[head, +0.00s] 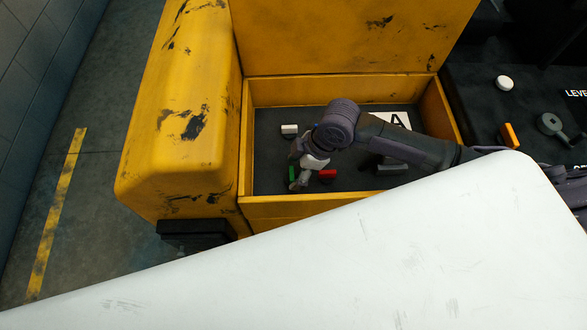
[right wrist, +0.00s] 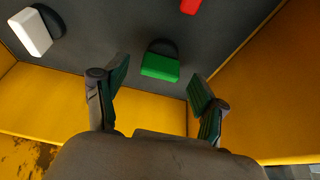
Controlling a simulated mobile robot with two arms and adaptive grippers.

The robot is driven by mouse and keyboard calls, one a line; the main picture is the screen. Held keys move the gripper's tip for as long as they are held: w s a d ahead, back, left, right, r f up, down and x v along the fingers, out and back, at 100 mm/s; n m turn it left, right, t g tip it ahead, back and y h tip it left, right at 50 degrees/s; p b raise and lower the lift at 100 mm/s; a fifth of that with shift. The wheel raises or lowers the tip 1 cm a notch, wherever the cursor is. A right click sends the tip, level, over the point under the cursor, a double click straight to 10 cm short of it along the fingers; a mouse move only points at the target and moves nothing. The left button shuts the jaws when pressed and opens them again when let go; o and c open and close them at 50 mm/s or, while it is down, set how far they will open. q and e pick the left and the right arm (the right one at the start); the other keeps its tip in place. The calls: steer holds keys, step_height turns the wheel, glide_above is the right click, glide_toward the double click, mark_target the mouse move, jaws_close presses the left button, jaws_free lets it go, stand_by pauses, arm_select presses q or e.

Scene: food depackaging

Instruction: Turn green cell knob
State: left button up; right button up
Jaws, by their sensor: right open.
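The green knob (right wrist: 160,67) sits on the dark panel inside the yellow box, between and just beyond my right fingertips in the right wrist view. In the head view the green knob (head: 292,174) is a small patch partly hidden by my right gripper (head: 299,170). My right gripper (right wrist: 155,95) is open and empty, its two fingers apart on either side of the knob, not seen touching it. My left gripper is in neither view.
A white knob (head: 289,130) and a red knob (head: 327,175) share the dark panel; they also show in the right wrist view. Yellow walls (head: 340,90) enclose the panel. A white surface (head: 380,260) fills the front. A card with a letter A (head: 395,119) lies behind my arm.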

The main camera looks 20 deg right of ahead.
steer(key=shift+a+f, duration=0.2)
steer(key=shift+f, duration=0.2)
steer(key=shift+a+f, duration=0.1)
steer(key=shift+f, duration=0.2)
steer(key=shift+c, duration=0.7)
steer(key=c, duration=1)
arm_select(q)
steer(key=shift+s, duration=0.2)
